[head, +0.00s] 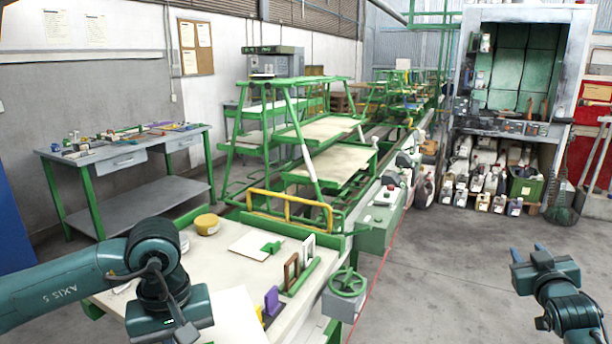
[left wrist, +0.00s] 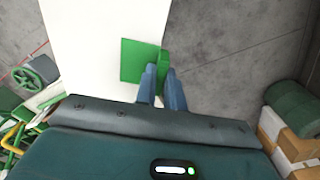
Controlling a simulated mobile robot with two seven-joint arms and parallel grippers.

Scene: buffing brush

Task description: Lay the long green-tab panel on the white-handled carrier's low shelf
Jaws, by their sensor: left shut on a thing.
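My left gripper (left wrist: 162,78) is shut on the green tab (left wrist: 140,61) of a long white panel (left wrist: 97,40). Part of this panel (head: 236,318) shows at the bottom of the head view beside my left arm, over or near the table's front; the left fingers are hidden there. A green carrier with sloping posts stands beyond the table, one post with a white section (head: 308,166). Its low shelf (head: 335,164) is a bare pale board, with another board (head: 322,130) above it. My right gripper (head: 528,253) is open and empty at the right, over the floor.
The work table (head: 205,262) holds a smaller white panel (head: 250,245) with a green tab, a yellow tub (head: 207,224) and small upright blocks. A yellow rail (head: 290,205) stands between table and carrier. A green handwheel (head: 347,283) sticks out at the table's right.

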